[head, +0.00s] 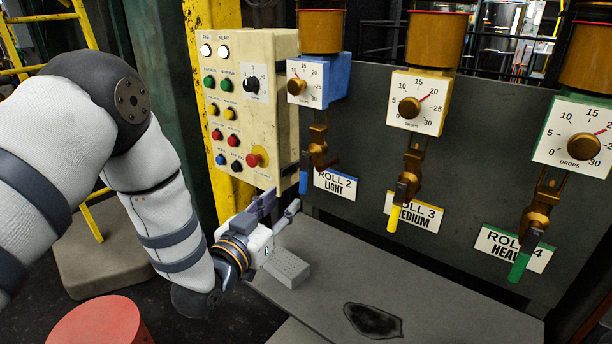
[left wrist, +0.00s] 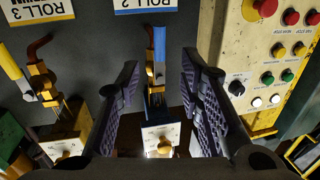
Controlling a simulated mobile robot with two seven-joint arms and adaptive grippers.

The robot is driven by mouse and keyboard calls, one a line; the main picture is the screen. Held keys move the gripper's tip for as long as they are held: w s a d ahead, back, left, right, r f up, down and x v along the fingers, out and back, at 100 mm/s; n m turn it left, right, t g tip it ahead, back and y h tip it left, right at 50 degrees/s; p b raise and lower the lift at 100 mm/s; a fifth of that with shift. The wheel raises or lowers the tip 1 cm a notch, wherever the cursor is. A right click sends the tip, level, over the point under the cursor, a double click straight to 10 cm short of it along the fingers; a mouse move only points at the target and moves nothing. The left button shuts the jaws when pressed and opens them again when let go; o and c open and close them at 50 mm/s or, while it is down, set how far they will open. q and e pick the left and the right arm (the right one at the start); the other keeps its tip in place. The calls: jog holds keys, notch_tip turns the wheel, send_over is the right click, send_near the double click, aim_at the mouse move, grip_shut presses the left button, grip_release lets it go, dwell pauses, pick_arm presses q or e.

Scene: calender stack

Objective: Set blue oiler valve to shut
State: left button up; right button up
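The blue oiler (head: 338,80) is the leftmost of three oilers, above the ROLL 2 LIGHT label. Its brass valve (head: 319,140) has a blue handle (head: 304,180) that hangs down, roughly in line with the pipe. My left gripper (head: 276,208) is below and left of this handle and appears apart from it. In the left wrist view, which looks inverted, the blue handle (left wrist: 159,44) shows between the two spread fingers (left wrist: 160,85). The gripper is open and holds nothing. My right gripper is not in view.
A cream button panel (head: 250,110) stands close to the left of the blue oiler. The yellow-handled valve (head: 407,185) and green-handled valve (head: 534,220) are to the right. A grey ledge (head: 440,310) lies below, with a small grey block (head: 287,268) near my gripper.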

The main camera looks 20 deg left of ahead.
aim_at(301, 184)
pick_arm(q)
jog(key=w, duration=0.3)
jog(key=w+d+b, duration=0.1)
jog(key=w, duration=0.6)
jog(key=shift+w+d, duration=0.2)
jog(key=shift+d, duration=0.15)
grip_shut()
